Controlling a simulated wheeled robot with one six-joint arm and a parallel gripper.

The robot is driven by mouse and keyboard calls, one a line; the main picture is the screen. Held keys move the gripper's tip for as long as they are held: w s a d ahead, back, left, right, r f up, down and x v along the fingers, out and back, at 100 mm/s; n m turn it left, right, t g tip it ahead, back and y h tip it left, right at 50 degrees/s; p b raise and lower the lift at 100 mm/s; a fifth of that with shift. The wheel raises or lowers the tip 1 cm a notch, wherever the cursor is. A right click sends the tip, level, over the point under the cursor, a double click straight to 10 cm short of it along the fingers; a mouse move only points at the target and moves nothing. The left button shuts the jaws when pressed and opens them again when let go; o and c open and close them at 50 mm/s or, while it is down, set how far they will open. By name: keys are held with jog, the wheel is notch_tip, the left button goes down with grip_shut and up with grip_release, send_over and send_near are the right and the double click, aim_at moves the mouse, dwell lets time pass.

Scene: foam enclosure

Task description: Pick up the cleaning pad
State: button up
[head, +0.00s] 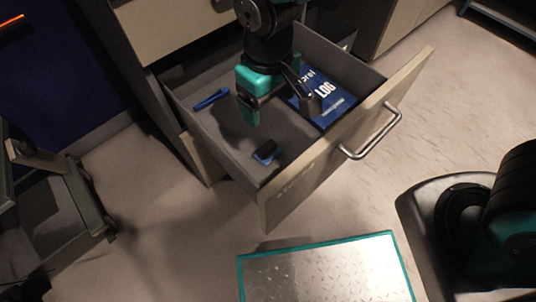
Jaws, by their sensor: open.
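The cleaning pad, seemingly the small black and blue block (266,152), lies on the floor of the open drawer (222,132), near its front left corner. My gripper (280,114) reaches down into the drawer from above. Its teal finger and dark finger are spread apart with nothing visible between them. Nothing covers the pad.
A blue log book (336,106) lies in the right part of the drawer, partly behind my gripper. A blue pen-like object (210,100) lies at the left. The drawer front (335,150) has a metal handle (372,134). Drawer walls surround the space.

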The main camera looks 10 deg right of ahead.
jog(key=b, duration=0.3)
send_over(267, 146)
jog(key=f, duration=0.9)
jog(key=shift+w+d+f, duration=0.1)
jog(key=shift+d+f, duration=0.1)
jog(key=f+b, duration=0.3)
jog(key=f, duration=0.2)
jog(key=shift+a+f, duration=0.15)
jog(key=shift+a, duration=0.05)
jog(key=c, duration=1)
notch_tip(267, 146, up, 20)
jog(key=p, duration=0.7)
jog(key=shift+p, duration=0.3)
